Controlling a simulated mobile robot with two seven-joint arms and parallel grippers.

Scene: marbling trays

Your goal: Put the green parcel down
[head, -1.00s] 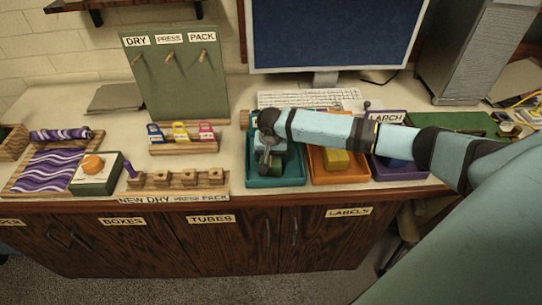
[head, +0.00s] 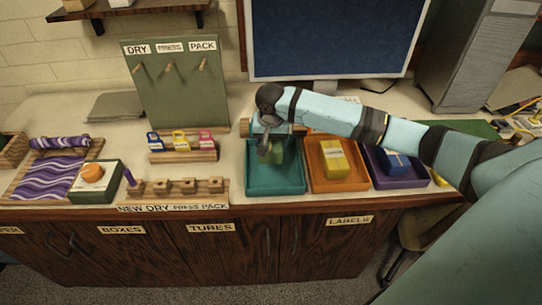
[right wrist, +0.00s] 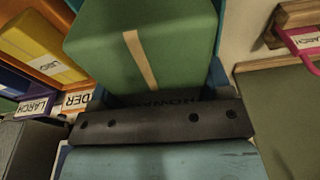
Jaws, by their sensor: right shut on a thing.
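My right gripper (head: 271,146) is shut on the green parcel (head: 272,155) and holds it over the back part of the teal tray (head: 275,186). In the right wrist view the green parcel (right wrist: 125,45) fills the top middle, with a tan band across it, and teal tray edges show behind it. I cannot tell whether the parcel's underside touches the tray floor. The fingers are largely hidden by the wrist. My left gripper is out of view.
An orange tray (head: 340,184) with a yellow parcel (head: 333,158) stands right of the teal tray. A purple tray (head: 402,181) with a blue parcel (head: 394,161) follows. Left stands a wooden rack (head: 184,155) of coloured tags. A monitor (head: 335,40) stands behind.

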